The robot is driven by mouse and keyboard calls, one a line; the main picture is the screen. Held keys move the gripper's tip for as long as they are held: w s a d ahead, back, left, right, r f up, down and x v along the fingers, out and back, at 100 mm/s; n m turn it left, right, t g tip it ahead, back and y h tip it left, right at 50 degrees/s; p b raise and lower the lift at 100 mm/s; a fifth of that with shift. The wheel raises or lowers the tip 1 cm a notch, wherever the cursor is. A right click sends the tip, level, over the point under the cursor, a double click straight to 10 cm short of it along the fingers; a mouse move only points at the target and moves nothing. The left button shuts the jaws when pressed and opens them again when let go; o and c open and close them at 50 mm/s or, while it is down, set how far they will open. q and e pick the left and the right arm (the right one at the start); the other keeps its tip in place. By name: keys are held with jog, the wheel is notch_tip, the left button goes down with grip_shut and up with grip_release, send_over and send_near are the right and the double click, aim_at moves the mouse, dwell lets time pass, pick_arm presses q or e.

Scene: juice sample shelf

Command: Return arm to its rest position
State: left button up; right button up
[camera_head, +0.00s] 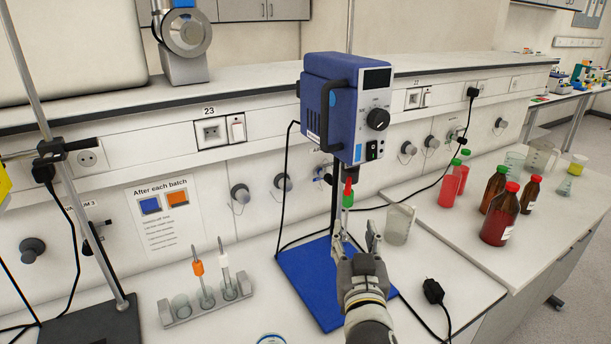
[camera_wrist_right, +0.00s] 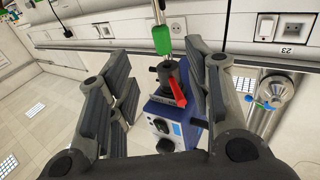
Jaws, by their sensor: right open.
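My right gripper (camera_head: 358,225) is open in front of the blue overhead stirrer (camera_head: 345,105), above its blue base plate (camera_head: 300,278). In the right wrist view its fingers (camera_wrist_right: 157,65) stand wide apart with nothing seen gripped. A red part (camera_head: 348,186) and a green part (camera_head: 348,199) hang below the stirrer head. In the wrist view, which looks upside down, the green part (camera_wrist_right: 162,40) and red part (camera_wrist_right: 174,90) appear between the fingers with a gap on both sides. My left gripper is not in view.
A small rack (camera_head: 205,305) holds an orange-collared and a white-collared piece. A clear beaker (camera_head: 399,224) stands right of my gripper. Red-capped bottles (camera_head: 500,215) and green-capped red bottles (camera_head: 451,180) stand on the right bench. A black cable (camera_head: 433,292) lies nearby. A metal stand (camera_head: 90,240) is at left.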

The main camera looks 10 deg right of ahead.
jog(key=s+d+f+g, duration=0.2)
jog(key=s+f+g, duration=0.25)
jog(key=f, duration=0.35)
jog(key=s+d+f+g, duration=0.25)
jog(key=s+f, duration=0.35)
jog(key=f, duration=0.3)
jog(key=s+a+f+n+g+y, duration=0.15)
jog(key=s+f+g, duration=0.3)
jog(key=s, duration=0.55)
jog(key=s+f+n+g+y, duration=0.2)
jog(key=s+f+n+g, duration=0.15)
jog(key=s+f, duration=0.45)
jog(key=s+f+g+b, duration=0.1)
jog(key=s+f+b, duration=0.1)
jog(key=f, duration=1.2)
jog(key=s+f+b, duration=0.1)
jog(key=f+b, duration=0.2)
jog(key=f, duration=1.1)
jog(key=s+d+f+g+b, duration=0.1)
jog(key=s+d+f+b, duration=0.1)
jog(key=s+f, duration=1.5)
notch_tip(320, 180, down, 3)
jog(key=shift+d+r+m+b, duration=0.2)
jog(key=shift+d+m+b, duration=0.1)
jog(key=shift+b, duration=0.25)
